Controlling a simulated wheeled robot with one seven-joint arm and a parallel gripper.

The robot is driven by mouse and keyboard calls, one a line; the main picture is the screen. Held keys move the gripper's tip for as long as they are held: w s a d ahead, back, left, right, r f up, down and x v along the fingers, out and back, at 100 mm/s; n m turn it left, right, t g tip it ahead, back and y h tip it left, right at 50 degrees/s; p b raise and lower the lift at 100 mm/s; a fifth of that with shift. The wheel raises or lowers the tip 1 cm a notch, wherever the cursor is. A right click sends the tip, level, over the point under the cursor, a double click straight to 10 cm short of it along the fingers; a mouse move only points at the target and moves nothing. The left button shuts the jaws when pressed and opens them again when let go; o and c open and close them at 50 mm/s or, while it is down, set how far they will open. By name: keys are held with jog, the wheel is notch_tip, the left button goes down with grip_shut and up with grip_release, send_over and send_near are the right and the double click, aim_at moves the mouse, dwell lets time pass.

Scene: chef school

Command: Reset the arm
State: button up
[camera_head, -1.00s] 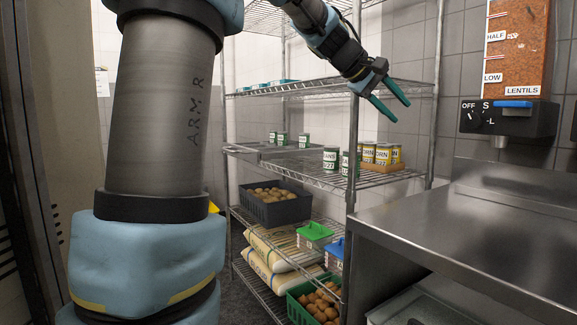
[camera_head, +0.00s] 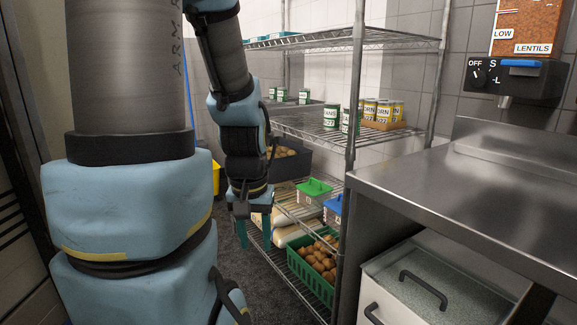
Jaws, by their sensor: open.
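My gripper (camera_head: 254,232) hangs at the end of my arm, left of the picture's middle, with its fingers pointing down. Its two teal fingers are apart and nothing shows between them. It appears in front of the lower part of the wire shelf rack (camera_head: 352,120). My arm's large links fill the left side of the picture and hide part of the rack and the wall behind.
The rack holds cans (camera_head: 331,117), a dark crate (camera_head: 292,160), sacks (camera_head: 296,236) and a green crate of potatoes (camera_head: 300,268). A steel counter (camera_head: 470,190) stands at the right, below a lentil dispenser (camera_head: 520,80). Dark floor (camera_head: 243,290) shows left of the rack.

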notch_tip(320, 180, up, 11)
jog(key=p, duration=0.9)
jog(key=shift+p, duration=0.3)
